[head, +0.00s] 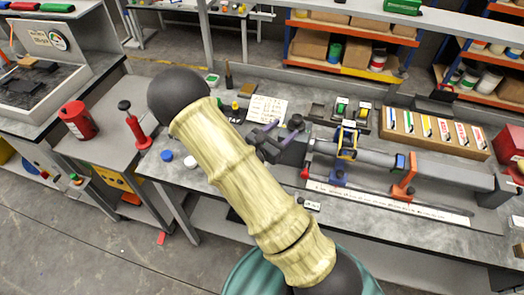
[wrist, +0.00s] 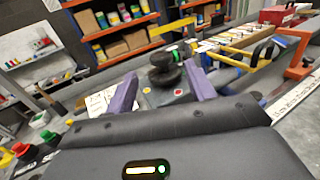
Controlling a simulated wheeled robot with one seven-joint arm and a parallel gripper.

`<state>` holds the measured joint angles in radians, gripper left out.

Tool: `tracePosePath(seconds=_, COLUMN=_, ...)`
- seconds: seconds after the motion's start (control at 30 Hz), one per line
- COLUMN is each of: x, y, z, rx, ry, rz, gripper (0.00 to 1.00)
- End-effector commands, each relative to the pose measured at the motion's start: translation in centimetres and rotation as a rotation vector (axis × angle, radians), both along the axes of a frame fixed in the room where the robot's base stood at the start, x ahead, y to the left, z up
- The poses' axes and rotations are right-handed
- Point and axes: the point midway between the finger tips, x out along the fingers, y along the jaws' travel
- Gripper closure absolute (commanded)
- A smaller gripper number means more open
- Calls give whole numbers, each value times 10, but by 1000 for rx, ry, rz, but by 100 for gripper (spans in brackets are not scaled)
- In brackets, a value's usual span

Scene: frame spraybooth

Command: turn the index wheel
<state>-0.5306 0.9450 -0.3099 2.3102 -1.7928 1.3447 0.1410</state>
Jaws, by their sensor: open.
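The index wheel (wrist: 165,76) looks like a dark, stacked round knob on top of a grey housing at the near end of the bench fixture. In the head view the dark knob (head: 296,122) shows at the left end of the long grey fixture (head: 370,158). My gripper (wrist: 160,70) has two purple fingers spread apart, one on either side of the wheel as the wrist view looks. The jaws are open and hold nothing. Whether either finger touches the wheel cannot be told. In the head view my arm covers part of the bench beside the gripper.
On the fixture are a blue-yellow clamp (head: 347,141) and an orange bracket (head: 404,178). A cardboard tray of coloured cards (head: 437,133) stands behind. A paper sheet (head: 267,109) lies near the wheel. A white printed strip (head: 390,203) runs along the front. Shelves (head: 352,45) stand beyond.

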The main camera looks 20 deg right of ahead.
Motion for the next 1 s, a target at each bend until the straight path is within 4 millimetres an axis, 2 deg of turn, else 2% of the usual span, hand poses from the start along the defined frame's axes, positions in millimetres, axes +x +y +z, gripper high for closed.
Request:
tracePosePath(seconds=0.03, x=-6, y=10, z=-3, rx=1, ry=1, rz=5, gripper=46)
tracePosePath(seconds=0.3, x=-33, y=57, z=-3, rx=2, ry=-1, rz=6, gripper=46)
tracePosePath(seconds=0.5, x=-47, y=78, z=-1, rx=0, ry=-1, rz=2, gripper=46)
tracePosePath(seconds=0.87, x=-50, y=82, z=0, rx=-1, ry=-1, rz=-1, gripper=44)
tracePosePath(seconds=1.0, x=-52, y=76, z=-3, rx=-3, ry=-26, rz=-35, gripper=44)
